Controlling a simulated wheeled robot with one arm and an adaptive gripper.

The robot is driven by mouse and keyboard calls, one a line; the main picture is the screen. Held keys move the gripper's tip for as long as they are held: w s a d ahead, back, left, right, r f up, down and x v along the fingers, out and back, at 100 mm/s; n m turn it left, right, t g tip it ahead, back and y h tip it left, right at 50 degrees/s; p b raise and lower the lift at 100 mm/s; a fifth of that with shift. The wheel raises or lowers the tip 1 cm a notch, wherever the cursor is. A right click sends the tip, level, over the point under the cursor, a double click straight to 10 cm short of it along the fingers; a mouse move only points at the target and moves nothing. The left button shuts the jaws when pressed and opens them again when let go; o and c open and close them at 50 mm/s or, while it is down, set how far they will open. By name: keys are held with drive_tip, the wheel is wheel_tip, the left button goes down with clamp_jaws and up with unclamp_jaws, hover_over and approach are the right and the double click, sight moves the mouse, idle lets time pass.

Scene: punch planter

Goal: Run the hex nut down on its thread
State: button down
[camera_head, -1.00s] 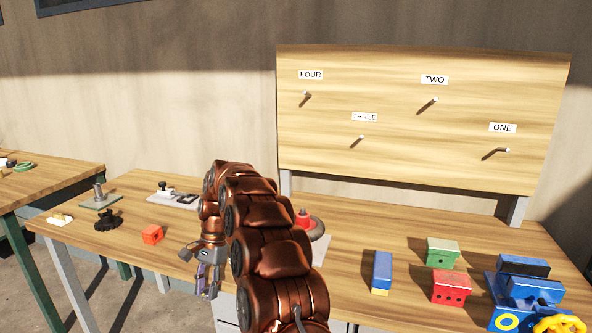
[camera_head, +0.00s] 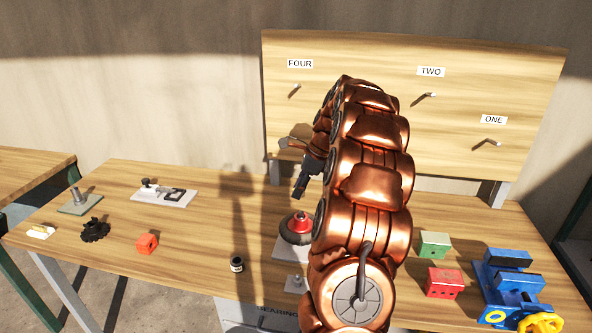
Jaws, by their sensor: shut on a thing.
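My gripper (camera_head: 299,195) is in the air above the bench, fingers pointing down, in front of the lower left of the label board. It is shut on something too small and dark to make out. I cannot pick out the hex nut for certain. Below my gripper stands a dark round part with a red top (camera_head: 300,224) on a light plate. A small light plate with a short stud (camera_head: 295,283) lies nearer the front edge. At the far left a grey-green plate with an upright post (camera_head: 76,198) stands on the bench; its thread cannot be made out.
My arm hides the bench's middle right. A green block (camera_head: 435,244), a red holed block (camera_head: 444,282) and a blue vise (camera_head: 510,290) are right.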

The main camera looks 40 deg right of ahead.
drive_tip(key=shift+s+d+r+m, duration=0.2)
drive_tip(key=shift+d+r+m, duration=0.15)
drive_tip(key=shift+d, duration=0.25)
drive_tip(key=b, duration=0.2)
hover_over(302, 212)
drive_tip(key=shift+d+f, duration=0.2)
drive_tip(key=shift+f, duration=2.75)
drive_tip(key=shift+f, duration=1.2)
drive_tip(key=shift+r+m+t, duration=0.15)
drive_tip(key=shift+m+t, duration=0.1)
drive_tip(key=shift+t, duration=0.05)
drive_tip(key=shift+a+m+t+h+p, duration=0.15)
drive_tip(key=shift+m+h+p, duration=0.35)
drive_tip(key=shift+m+p, duration=0.85)
drive_tip(key=shift+d+m+t+h+p, duration=0.15)
drive_tip(key=shift+m+h+p, duration=0.35)
drive_tip(key=shift+m+p, duration=0.85)
drive_tip(key=shift+a+m+h+p, duration=0.15)
drive_tip(key=shift+m+h+p, duration=0.25)
drive_tip(key=shift+m, duration=0.2)
drive_tip(key=m+h, duration=0.1)
drive_tip(key=m, duration=0.3)
drive_tip(key=shift+h, duration=0.4)
drive_tip(key=shift+w+a+m+g+h, duration=0.1)
drive_tip(key=shift+m+g+h, duration=0.3)
drive_tip(key=shift+m, duration=1)
drive_tip(key=shift+w+m+g+h, duration=0.1)
drive_tip(key=shift+m+g+h, duration=0.3)
drive_tip(key=shift+m, duration=1)
